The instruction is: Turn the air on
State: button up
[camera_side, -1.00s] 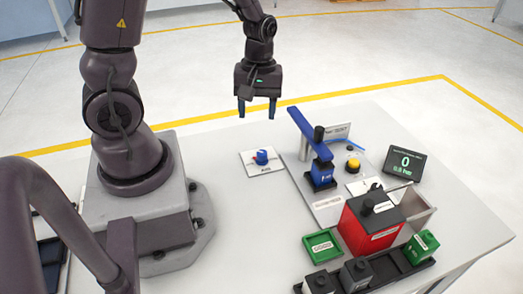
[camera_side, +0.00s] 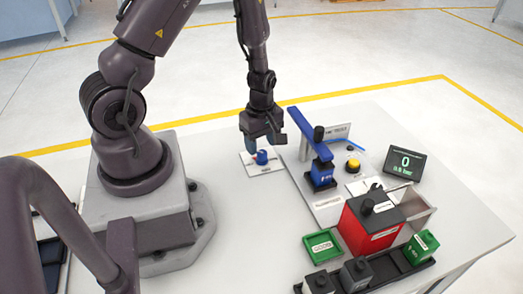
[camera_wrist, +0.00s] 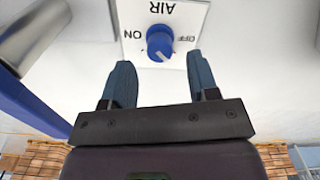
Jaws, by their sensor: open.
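The air valve is a blue knob (camera_wrist: 160,42) on a white plate (camera_wrist: 190,12) marked AIR, ON and OFF; the lettering is upside down in the wrist view. A small red-orange mark on the knob's edge lies on the OFF side in the wrist view. In the side view the knob (camera_side: 262,157) sits on its plate on the table, left of the blue-armed fixture. My gripper (camera_wrist: 160,75) is open and empty. Its two blue fingers point at the plate, one toward each side of the knob, and I cannot tell whether they touch it.
A fixture with a blue arm (camera_side: 305,132) and a yellow button (camera_side: 353,164) stands close right of my gripper. A display (camera_side: 404,163) reads 0. A red box (camera_side: 368,233), a green tray (camera_side: 322,246) and several small blocks are nearer the front. The table left of the green tray is clear.

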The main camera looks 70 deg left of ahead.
aim_at(262, 152)
jog(key=shift+f, duration=1.6)
jog(key=c, duration=0.9)
